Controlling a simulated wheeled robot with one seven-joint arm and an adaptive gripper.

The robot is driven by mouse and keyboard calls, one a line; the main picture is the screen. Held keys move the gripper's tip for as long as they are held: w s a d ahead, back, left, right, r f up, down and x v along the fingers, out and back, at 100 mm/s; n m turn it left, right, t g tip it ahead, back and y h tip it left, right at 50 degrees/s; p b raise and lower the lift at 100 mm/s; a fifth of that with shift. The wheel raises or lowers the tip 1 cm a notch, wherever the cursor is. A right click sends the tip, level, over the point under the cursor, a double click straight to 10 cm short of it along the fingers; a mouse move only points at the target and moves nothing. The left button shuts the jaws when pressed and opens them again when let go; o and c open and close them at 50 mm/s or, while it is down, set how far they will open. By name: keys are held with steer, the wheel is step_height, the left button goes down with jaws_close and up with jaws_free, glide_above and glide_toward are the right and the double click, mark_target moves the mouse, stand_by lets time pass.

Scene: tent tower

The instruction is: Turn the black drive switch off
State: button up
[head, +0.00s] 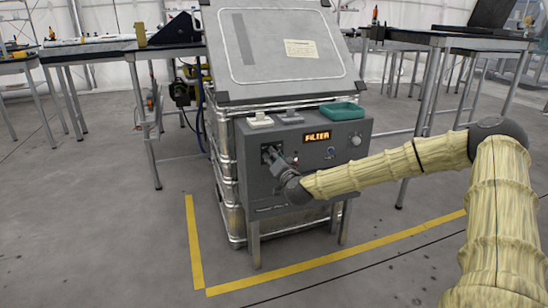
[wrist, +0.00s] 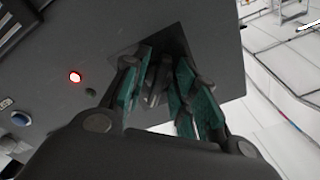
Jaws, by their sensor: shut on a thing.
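The grey control box (head: 345,178) stands on legs at the front of the tower, with a lit display reading FILTER (head: 317,136). My gripper (head: 271,157) reaches the left part of its front face. In the wrist view my gripper (wrist: 165,72) has its green-padded fingers on both sides of the black drive switch (wrist: 157,76), which sits on a dark square plate (wrist: 125,53). The fingers are shut on the switch and hide most of it, so its position cannot be read. A red lamp (wrist: 75,77) glows beside the plate.
A blue button (head: 331,153) and a pale knob (head: 355,140) are on the box face. A teal tray (head: 342,111) lies on top. Workbenches (head: 125,50) stand behind. Yellow tape (head: 330,257) marks the floor, and the floor in front is clear.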

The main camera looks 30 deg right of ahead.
steer(key=shift+s+d+n+p, duration=0.1)
steer(key=shift+d+n+p, duration=0.1)
steer(key=shift+n+p, duration=4)
steer(key=shift+s+d+n+p, duration=0.1)
steer(key=shift+d+n+p, duration=0.05)
steer(key=shift+n+p, duration=4)
steer(key=shift+n+b, duration=0.4)
steer(key=shift+n, duration=0.05)
steer(key=o, duration=0.6)
steer(key=shift+o, duration=0.2)
steer(key=v, duration=1.2)
